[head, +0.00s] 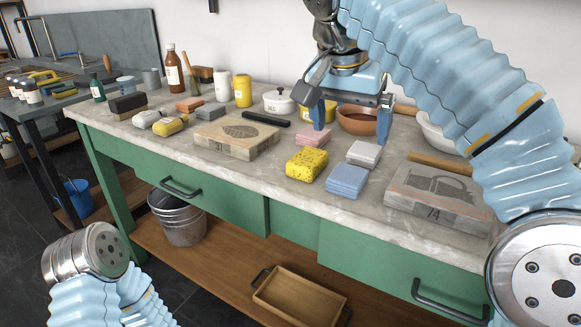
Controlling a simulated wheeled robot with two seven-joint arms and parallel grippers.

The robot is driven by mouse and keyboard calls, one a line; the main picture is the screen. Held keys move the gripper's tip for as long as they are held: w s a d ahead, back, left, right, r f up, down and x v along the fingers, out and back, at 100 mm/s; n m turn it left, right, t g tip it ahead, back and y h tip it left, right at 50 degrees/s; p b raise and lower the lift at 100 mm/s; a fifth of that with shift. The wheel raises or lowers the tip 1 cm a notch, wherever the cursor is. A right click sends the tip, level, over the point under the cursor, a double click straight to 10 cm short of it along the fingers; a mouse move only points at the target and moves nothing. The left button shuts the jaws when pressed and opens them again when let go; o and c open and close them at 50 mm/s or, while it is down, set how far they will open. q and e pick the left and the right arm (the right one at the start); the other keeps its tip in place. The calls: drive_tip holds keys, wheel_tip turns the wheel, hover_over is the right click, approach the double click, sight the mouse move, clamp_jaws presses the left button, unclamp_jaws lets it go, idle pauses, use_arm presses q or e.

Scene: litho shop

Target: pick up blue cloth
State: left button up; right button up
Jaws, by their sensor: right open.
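The blue cloth (348,180) is a folded stack lying flat near the front edge of the stone-topped bench. My right gripper (351,133) is open and empty, its blue fingers pointing down. It is above the bench, farther back than the blue cloth and apart from it. A pink folded cloth (313,137) is by its left finger, and a white-grey folded cloth (364,153) lies just behind the blue one. My left gripper is outside the view; only part of that arm shows at the lower left.
A yellow sponge (307,164) sits close left of the blue cloth. A printing stone (438,194) with a jug drawing lies to the right, with a wooden bar (446,164) behind it. A brown bowl (357,120) stands behind the gripper. The front strip of bench is clear.

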drive_tip(key=w+a, duration=0.1)
approach(348, 174)
drive_tip(key=x, duration=0.2)
drive_tip(key=shift+a+f, duration=0.1)
drive_tip(key=shift+f, duration=0.3)
drive_tip(key=shift+d+x, duration=0.2)
drive_tip(key=shift+x, duration=2.9)
drive_tip(key=shift+w+r, duration=0.1)
drive_tip(key=shift+w, duration=0.05)
drive_tip(key=c, duration=1.1)
